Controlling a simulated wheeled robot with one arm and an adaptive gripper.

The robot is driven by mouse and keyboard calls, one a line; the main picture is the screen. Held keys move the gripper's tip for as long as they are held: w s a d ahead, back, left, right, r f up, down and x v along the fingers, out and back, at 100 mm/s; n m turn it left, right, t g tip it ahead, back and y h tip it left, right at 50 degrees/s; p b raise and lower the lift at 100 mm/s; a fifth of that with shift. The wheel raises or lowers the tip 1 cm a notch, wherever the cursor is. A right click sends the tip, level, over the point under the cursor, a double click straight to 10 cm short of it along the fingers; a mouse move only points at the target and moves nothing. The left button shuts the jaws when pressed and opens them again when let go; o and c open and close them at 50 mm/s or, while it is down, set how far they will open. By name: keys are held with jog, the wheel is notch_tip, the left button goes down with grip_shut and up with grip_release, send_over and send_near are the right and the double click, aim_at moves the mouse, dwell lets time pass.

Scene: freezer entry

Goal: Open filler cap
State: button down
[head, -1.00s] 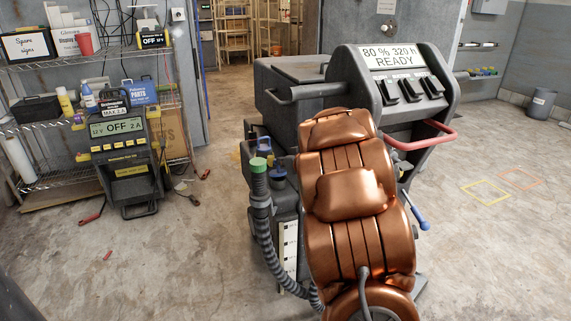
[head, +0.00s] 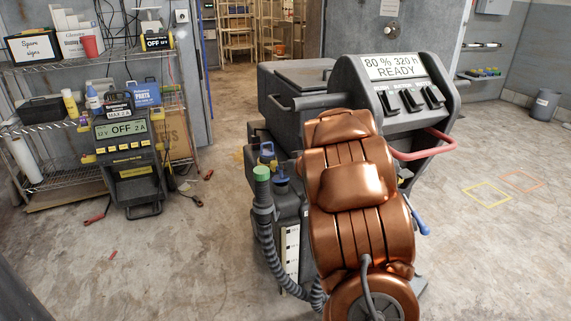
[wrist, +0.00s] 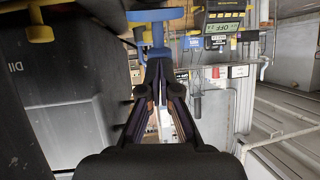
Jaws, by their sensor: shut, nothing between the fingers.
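The floor-cleaning machine (head: 290,118) stands in the middle of the head view. No label shows which is the filler cap. In the wrist view a flat blue cap on a blue stem (wrist: 157,17) is just ahead of my gripper (wrist: 158,55). My fingers are shut and empty, their tips close to the stem; I cannot tell whether they touch. In the head view my gripper is hidden behind my copper arm.
A wire shelf (head: 95,57) with boxes and bottles stands at the left, with a charger (head: 128,165) on the floor before it. A red handle (head: 425,147) sticks out at the machine's right.

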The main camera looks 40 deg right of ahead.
jog(key=shift+w+d+r+g+p, duration=0.1)
jog(key=shift+w+r+g+p, duration=0.35)
jog(key=shift+p, duration=2.5)
jog(key=shift+r+p, duration=0.1)
jog(key=shift+p, duration=0.3)
jog(key=w+p, duration=0.1)
jog(key=p, duration=0.2)
jog(key=w+r+p, duration=0.1)
jog(key=p, duration=0.1)
jog(key=shift+d+p, duration=0.25)
jog(key=shift+p, duration=0.15)
jog(key=p, duration=0.1)
jog(key=w+p, duration=0.2)
jog(key=p, duration=0.1)
jog(key=shift+d+r, duration=0.3)
jog(key=shift+r, duration=0.05)
jog(key=p, duration=0.1)
jog(key=w+p, duration=0.2)
jog(key=shift+d+f, duration=0.25)
jog(key=shift+d, duration=0.05)
jog(key=shift+p, duration=0.3)
jog(key=shift+r, duration=0.2)
